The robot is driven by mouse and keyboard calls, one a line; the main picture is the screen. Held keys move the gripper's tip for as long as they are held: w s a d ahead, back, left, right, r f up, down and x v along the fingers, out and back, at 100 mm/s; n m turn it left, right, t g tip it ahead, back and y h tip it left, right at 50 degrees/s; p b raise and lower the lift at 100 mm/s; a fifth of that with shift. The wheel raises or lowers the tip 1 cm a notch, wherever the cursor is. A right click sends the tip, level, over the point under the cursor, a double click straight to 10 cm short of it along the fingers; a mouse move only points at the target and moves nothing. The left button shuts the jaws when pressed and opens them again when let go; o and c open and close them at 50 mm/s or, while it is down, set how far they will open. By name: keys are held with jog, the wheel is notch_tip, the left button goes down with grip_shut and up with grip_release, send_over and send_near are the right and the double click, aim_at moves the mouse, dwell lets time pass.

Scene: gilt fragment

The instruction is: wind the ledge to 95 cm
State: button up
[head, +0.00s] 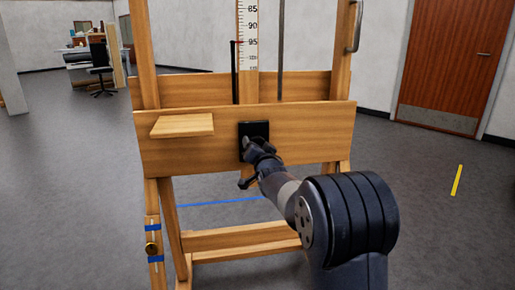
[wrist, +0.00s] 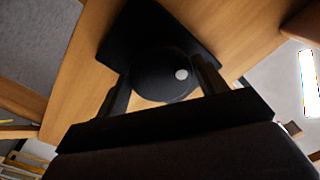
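The wooden stand has a ledge board (head: 320,125) across its front. A black plate with a round black knob is set in the board; the knob (wrist: 165,75), with a white dot, shows in the wrist view. My gripper (head: 250,160) is at the plate. In the wrist view my gripper's fingers (wrist: 163,88) lie on either side of the knob, seemingly against its edges. Behind the board rises a white scale (head: 249,25) reading about 85 to 100. A thin dark rod (head: 234,70) beside it ends about level with the 95 mark.
A small wooden shelf (head: 182,126) juts from the board's left. A metal handle (head: 354,26) is on the right post. A yellow strip (head: 456,180) marks open floor at right; a door (head: 454,50) stands behind.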

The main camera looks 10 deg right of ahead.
jog(key=o, duration=0.3)
jog(key=s+p, duration=0.1)
jog(key=s, duration=1)
jog(key=shift+p, duration=0.4)
jog(key=shift+w, duration=0.15)
jog(key=w+b, duration=0.1)
jog(key=w, duration=0.9)
jog(key=shift+w+b, duration=0.35)
jog(key=shift+b, duration=0.05)
jog(key=shift+r, duration=0.1)
